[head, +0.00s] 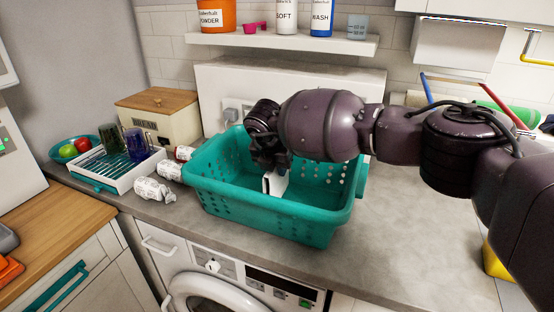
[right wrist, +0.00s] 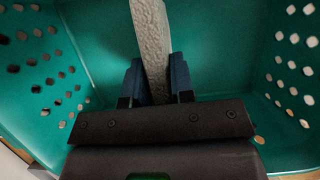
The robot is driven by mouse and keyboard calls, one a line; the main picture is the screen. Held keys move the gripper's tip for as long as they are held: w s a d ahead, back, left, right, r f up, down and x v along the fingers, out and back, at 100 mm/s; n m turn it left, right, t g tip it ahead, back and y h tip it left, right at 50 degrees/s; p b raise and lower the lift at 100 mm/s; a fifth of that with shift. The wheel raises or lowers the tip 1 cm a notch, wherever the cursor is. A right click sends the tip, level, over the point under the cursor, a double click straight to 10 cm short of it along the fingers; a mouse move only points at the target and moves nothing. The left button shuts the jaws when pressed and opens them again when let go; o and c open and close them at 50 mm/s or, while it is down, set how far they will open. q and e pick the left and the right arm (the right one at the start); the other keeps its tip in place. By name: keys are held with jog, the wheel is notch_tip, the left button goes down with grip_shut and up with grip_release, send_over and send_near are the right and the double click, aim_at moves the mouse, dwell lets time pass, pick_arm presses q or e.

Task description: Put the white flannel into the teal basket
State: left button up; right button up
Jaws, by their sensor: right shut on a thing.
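The teal basket (head: 290,218) stands on the grey worktop above the washing machine. My right gripper (head: 272,172) is inside the basket's opening, pointing down, in the head view. It is shut on the white flannel (head: 275,184), which hangs between the fingers within the basket walls. In the right wrist view, the gripper (right wrist: 156,85) pinches the flannel (right wrist: 152,35), and the perforated teal basket walls (right wrist: 85,30) surround it. I cannot tell whether the flannel touches the basket floor. My left gripper is not in view.
A white rack (head: 115,182) with dark glasses stands left of the basket, before a bread bin (head: 165,120). A shelf (head: 280,40) with bottles hangs above.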

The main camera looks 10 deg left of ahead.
jog(key=shift+f, duration=0.35)
jog(key=o, duration=1)
jog(key=shift+c, duration=0.2)
